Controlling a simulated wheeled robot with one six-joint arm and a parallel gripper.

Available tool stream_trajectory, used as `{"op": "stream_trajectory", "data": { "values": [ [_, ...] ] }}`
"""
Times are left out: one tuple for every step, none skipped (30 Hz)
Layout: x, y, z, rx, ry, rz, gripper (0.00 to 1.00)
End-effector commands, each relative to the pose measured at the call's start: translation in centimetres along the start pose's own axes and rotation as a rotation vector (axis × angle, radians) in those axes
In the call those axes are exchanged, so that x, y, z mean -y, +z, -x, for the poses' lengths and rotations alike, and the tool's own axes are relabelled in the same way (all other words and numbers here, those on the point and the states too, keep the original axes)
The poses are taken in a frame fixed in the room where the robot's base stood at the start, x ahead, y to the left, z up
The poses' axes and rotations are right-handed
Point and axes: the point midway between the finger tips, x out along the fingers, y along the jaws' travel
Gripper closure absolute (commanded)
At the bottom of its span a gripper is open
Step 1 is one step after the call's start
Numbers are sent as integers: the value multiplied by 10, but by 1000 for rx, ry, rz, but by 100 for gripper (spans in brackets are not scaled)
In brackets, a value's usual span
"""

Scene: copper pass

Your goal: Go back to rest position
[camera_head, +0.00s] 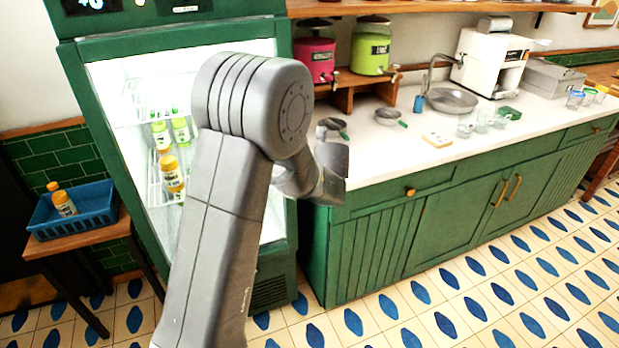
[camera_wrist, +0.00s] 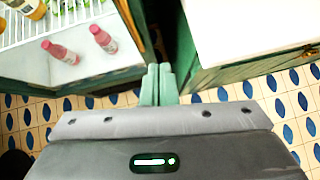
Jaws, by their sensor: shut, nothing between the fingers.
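My gripper (camera_wrist: 158,86) shows in the wrist view with its two green fingers pressed together and nothing between them. It points toward the gap between the open fridge and the green counter. In the head view my grey arm rises in front of the fridge and bends toward the counter's left end; the fingers are hidden there.
The lit fridge (camera_head: 110,80) holds several bottles, including an orange one (camera_head: 171,172) and pink ones (camera_wrist: 103,39). The green counter (camera_head: 440,190) carries pans, glasses and a sink. Tiled floor (camera_head: 480,310) is clear.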

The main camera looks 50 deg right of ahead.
Motion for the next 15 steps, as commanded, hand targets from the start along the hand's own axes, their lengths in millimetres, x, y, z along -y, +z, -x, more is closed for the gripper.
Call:
{"op": "stream_trajectory", "data": {
  "values": [
    [3, 1, 10, 2, -3, -1, 100],
    [4, 1, 14, 1, -3, -1, 100],
    [6, 1, 20, 2, -3, -1, 100],
    [7, 1, 24, 2, -2, 0, 100],
    [8, 1, 27, 1, -2, 0, 100],
    [8, 1, 30, 0, -1, -1, 100],
    [9, 1, 32, 0, -1, -2, 100],
    [9, 1, 34, 0, -1, -2, 100],
    [10, 1, 36, 0, 0, -1, 100],
    [10, 1, 37, -1, 0, -1, 100],
    [10, 1, 37, -1, 0, 0, 100],
    [10, 1, 38, -1, 0, 0, 100],
    [10, 1, 38, -1, 0, 0, 100],
    [10, 0, 38, -1, 1, 0, 100],
    [10, 0, 38, -1, 1, 0, 100]
  ]
}}
